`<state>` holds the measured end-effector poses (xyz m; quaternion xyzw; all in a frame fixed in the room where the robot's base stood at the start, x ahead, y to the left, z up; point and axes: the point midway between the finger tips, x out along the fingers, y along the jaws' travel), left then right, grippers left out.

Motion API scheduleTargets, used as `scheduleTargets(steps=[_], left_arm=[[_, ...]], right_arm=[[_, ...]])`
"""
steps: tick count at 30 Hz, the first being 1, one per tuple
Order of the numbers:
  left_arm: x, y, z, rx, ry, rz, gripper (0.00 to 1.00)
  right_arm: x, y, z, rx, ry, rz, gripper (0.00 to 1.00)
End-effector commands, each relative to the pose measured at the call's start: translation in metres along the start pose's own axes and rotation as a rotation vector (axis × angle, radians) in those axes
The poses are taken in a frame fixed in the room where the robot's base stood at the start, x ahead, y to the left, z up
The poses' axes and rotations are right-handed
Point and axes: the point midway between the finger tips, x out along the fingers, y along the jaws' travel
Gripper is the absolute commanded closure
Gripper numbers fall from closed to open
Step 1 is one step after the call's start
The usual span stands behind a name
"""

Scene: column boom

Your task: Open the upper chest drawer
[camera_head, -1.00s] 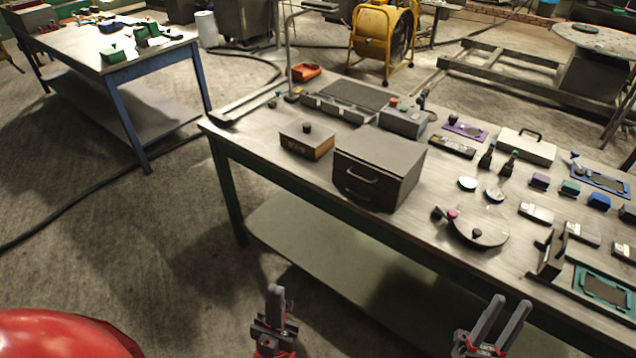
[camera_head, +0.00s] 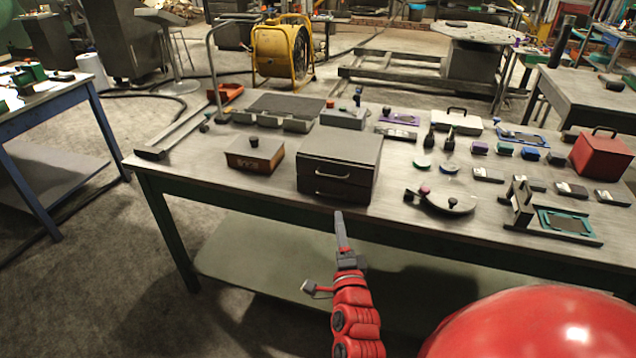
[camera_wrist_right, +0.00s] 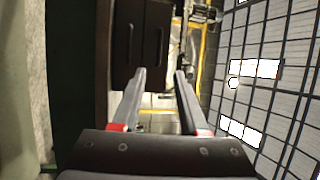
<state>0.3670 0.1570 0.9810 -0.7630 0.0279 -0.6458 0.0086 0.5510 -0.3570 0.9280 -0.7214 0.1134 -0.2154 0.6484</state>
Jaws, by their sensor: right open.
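The dark grey chest (camera_head: 362,160) stands on the workbench near its front edge, with two drawers stacked one above the other. The upper drawer's bar handle (camera_head: 333,174) and the lower drawer (camera_head: 330,192) face me, and both drawers look shut. In the right wrist view the chest (camera_wrist_right: 140,50) appears turned on its side, beyond the fingertips. My right gripper (camera_head: 340,216) is in front of and slightly below the chest front, apart from it. In the right wrist view its fingers (camera_wrist_right: 160,73) are spread with nothing between them. My left gripper is out of view.
The workbench (camera_head: 215,190) has a front edge just behind my right gripper. A wooden box (camera_head: 262,158) stands left of the chest, and a curved dial tool (camera_head: 447,203) lies to its right. Several small items fill the bench's right side.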

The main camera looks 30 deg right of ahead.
Motion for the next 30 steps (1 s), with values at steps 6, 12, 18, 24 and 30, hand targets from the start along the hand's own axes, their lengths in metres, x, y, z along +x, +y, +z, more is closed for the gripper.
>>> scheduleTargets(steps=[6,12,18,24,30], left_arm=[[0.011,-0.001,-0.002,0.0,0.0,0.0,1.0],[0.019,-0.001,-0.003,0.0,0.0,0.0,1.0],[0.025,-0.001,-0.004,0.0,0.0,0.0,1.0],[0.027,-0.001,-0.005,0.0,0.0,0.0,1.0],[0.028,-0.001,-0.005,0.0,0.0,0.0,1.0]], right_arm=[[0.048,-0.002,0.0,-0.003,-0.001,0.0,0.57],[0.092,-0.002,0.0,-0.005,-0.001,0.001,0.57],[0.127,-0.001,0.0,-0.004,-0.001,0.0,0.57],[0.144,0.0,0.0,-0.005,0.0,0.001,0.57],[0.147,0.002,0.0,-0.004,0.0,0.002,0.57]])
